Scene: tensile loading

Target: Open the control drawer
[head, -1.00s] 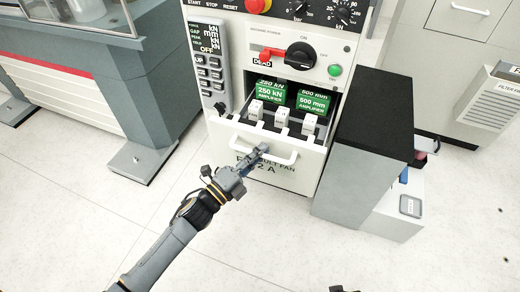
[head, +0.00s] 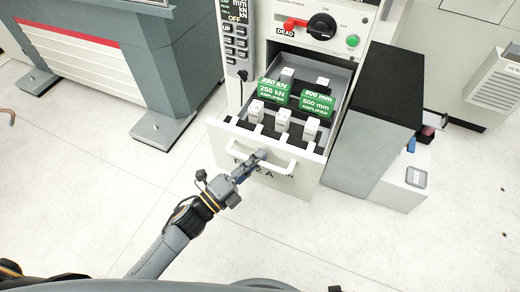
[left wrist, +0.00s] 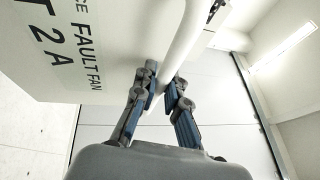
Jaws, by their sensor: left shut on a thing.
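The control drawer (head: 228,133) stands pulled out from the cabinet in the head view. Inside it are green amplifier blocks (head: 317,104) and several white blocks (head: 283,120). Its white bar handle (head: 290,168) runs across the front. My left gripper (head: 255,158) is shut on the handle near its left part. In the left wrist view the blue-padded fingers (left wrist: 162,95) lie on both sides of the white handle (left wrist: 187,40), beside the lettered drawer front (left wrist: 85,50). My right gripper is not in view.
A grey box with a black top (head: 378,95) stands close to the right of the drawer. A grey machine with a foot plate (head: 163,126) stands at the left. The pale floor (head: 330,240) in front is clear.

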